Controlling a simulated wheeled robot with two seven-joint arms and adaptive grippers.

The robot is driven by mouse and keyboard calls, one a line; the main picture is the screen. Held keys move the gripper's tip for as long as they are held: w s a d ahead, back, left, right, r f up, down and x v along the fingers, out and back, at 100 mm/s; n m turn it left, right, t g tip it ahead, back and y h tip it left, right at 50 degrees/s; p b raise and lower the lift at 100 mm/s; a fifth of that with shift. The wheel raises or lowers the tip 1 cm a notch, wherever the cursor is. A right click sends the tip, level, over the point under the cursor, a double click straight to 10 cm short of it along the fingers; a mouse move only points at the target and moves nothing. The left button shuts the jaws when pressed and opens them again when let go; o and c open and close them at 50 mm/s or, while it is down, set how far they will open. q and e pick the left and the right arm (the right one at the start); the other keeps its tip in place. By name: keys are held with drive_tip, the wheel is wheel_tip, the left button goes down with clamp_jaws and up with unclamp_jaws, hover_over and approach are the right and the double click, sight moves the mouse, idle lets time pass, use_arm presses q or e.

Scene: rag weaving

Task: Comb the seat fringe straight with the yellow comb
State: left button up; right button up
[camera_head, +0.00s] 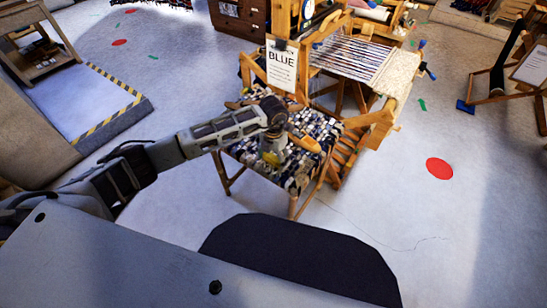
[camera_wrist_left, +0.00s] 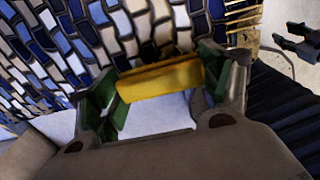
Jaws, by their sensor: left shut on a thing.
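The woven seat (camera_head: 318,128), in blue, white and black rag strips on a light wooden frame, stands in the middle of the head view. Its weave (camera_wrist_left: 60,45) fills the upper left of the left wrist view. My left gripper (camera_head: 270,146) reaches in from the left over the seat. It is shut on the yellow comb (camera_wrist_left: 160,80), which lies across between its green-padded fingers. A little of the comb (camera_head: 272,158) shows below the gripper in the head view. I cannot make out the fringe strands clearly, nor whether the comb touches them. My right gripper does not show clearly.
A wooden loom (camera_head: 350,55) with striped warp stands close behind the seat, with a sign reading BLUE (camera_head: 282,66) hanging on it. A wooden stand (camera_head: 512,75) is at the right. The floor around the red spot (camera_head: 439,168) is clear.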

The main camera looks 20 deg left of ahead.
use_arm(q)
drive_tip(key=shift+f, duration=0.4)
idle(1.1)
drive_tip(key=shift+s, duration=0.15)
drive_tip(key=shift+s+a+p, duration=0.35)
drive_tip(key=shift+s+p, duration=0.1)
drive_tip(key=shift+s, duration=0.45)
drive_tip(key=shift+s+a+p, duration=0.35)
drive_tip(key=shift+s+p, duration=0.1)
drive_tip(key=shift+s, duration=0.45)
drive_tip(key=shift+r, duration=0.1)
drive_tip(key=shift+w+r+p, duration=0.1)
drive_tip(key=shift+r+p, duration=1.6)
drive_tip(key=shift+r, duration=0.8)
drive_tip(key=o, duration=0.5)
drive_tip(key=c, duration=0.5)
